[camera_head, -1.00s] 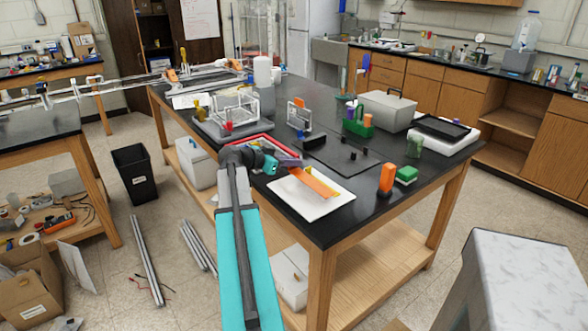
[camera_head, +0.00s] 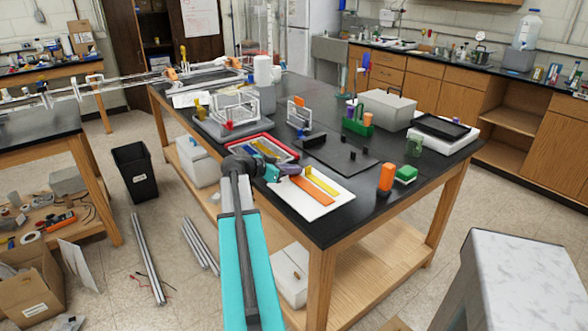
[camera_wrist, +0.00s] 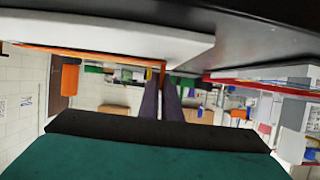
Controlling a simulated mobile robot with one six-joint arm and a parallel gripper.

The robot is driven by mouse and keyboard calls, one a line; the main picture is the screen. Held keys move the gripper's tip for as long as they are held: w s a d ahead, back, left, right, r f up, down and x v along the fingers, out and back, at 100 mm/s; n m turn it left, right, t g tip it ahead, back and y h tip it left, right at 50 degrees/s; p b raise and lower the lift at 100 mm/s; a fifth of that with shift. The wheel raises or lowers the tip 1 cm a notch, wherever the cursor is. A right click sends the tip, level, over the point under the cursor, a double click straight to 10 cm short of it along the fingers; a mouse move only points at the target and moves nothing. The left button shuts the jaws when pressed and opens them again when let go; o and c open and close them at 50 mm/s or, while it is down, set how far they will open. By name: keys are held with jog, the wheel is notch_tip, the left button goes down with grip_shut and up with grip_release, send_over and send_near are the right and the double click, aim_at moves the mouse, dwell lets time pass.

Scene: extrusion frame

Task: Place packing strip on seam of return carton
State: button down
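A flat white panel (camera_head: 335,197) lies at the near edge of the black table. An orange strip (camera_head: 312,192) is over its near side, beside and roughly parallel to a yellow strip (camera_head: 321,182); whether the orange strip touches the panel cannot be told. My gripper (camera_head: 297,170) is at the left end of the orange strip. In the wrist view, the purple fingers (camera_wrist: 162,82) are close together with an orange piece of the strip (camera_wrist: 162,70) between their tips. The panel's edge (camera_wrist: 110,33) fills the upper left there. No carton seam can be made out clearly.
A red-rimmed tray (camera_head: 288,150) with coloured strips sits left of the panel. A dark plate (camera_head: 340,153) with small black blocks lies behind it. An orange cylinder (camera_head: 386,180) and a green block (camera_head: 405,175) stand to the right.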

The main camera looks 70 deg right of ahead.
jog(key=shift+f, duration=0.15)
jog(key=c, duration=2)
grip_release()
jog(key=shift+r, duration=0.2)
jog(key=shift+w+a, duration=0.15)
jog(key=shift+a, duration=0.1)
jog(key=b+v, duration=0.2)
jog(key=v, duration=0.9)
jog(key=shift+a+r+b, duration=0.1)
jog(key=shift+r+b, duration=0.05)
jog(key=shift+b, duration=0.15)
